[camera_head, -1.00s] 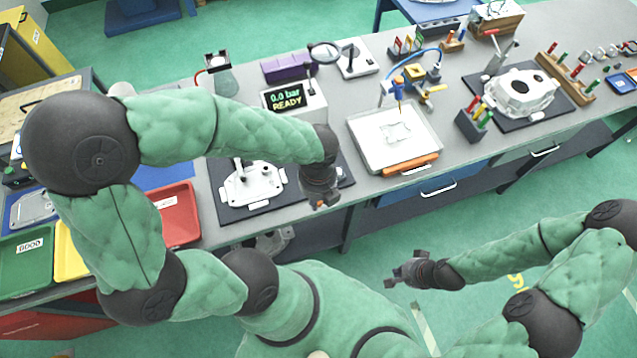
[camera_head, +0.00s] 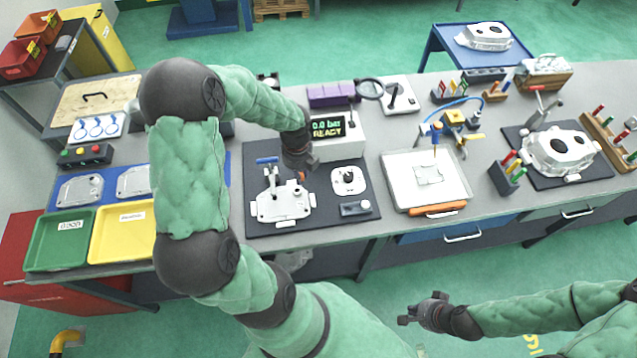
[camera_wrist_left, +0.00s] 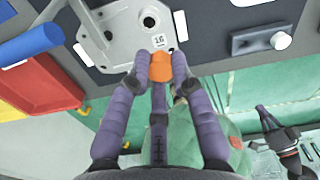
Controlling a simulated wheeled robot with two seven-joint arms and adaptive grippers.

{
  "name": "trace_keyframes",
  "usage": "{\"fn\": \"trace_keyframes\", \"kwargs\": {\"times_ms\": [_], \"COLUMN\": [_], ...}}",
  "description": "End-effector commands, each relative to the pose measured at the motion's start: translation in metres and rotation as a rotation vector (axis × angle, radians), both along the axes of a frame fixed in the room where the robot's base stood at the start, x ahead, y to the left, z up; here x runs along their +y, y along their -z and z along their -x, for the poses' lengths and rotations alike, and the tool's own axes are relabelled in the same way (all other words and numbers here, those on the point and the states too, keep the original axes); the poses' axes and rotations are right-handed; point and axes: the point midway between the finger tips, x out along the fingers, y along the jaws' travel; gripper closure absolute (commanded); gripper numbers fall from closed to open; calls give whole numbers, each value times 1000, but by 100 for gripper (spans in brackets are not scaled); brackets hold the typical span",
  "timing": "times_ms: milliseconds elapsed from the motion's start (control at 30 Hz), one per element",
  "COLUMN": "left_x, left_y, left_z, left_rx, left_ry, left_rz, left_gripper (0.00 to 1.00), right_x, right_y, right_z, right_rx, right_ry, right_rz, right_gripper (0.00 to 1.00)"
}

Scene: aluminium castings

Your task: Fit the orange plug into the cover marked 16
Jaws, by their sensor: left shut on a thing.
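My left gripper (camera_head: 301,166) is shut on the orange plug (camera_wrist_left: 160,67), which sits between the fingertips in the left wrist view. In the head view the plug (camera_head: 302,175) shows as a small orange spot below the fingers. The light grey cover (camera_head: 283,207) lies on a dark mat, with the plug at its back right. In the wrist view the cover (camera_wrist_left: 120,28) carries a white label reading 16, just beyond the plug. I cannot tell whether the plug touches the cover. My right gripper (camera_head: 410,318) is away from the bench; its finger opening is unclear.
A blue-handled clamp (camera_head: 267,162) stands at the cover's back left. A small white part (camera_head: 348,181) and a grey block (camera_head: 356,208) lie to the right on the mat. The pressure display box (camera_head: 335,130) stands behind. A white tray (camera_head: 425,180) is further right.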

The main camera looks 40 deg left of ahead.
Motion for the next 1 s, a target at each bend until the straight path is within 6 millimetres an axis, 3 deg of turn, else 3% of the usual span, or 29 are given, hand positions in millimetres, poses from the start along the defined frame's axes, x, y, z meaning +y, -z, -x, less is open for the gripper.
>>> {"fn": "trace_keyframes", "kwargs": {"times_ms": [200,700,1000], "left_x": [18,17,17], "left_y": [4,3,25], "left_z": [3,3,3], "left_rx": [2,3,4], "left_ry": [-29,-37,-37], "left_rz": [-5,-6,-5], "left_gripper": [87,87,87], "right_x": [0,0,0], "right_y": [-2,-7,9], "right_z": [0,0,0], "right_rx": [0,0,0], "right_ry": [0,0,0], "right_rz": [0,0,0], "right_gripper": [100,100,100]}}
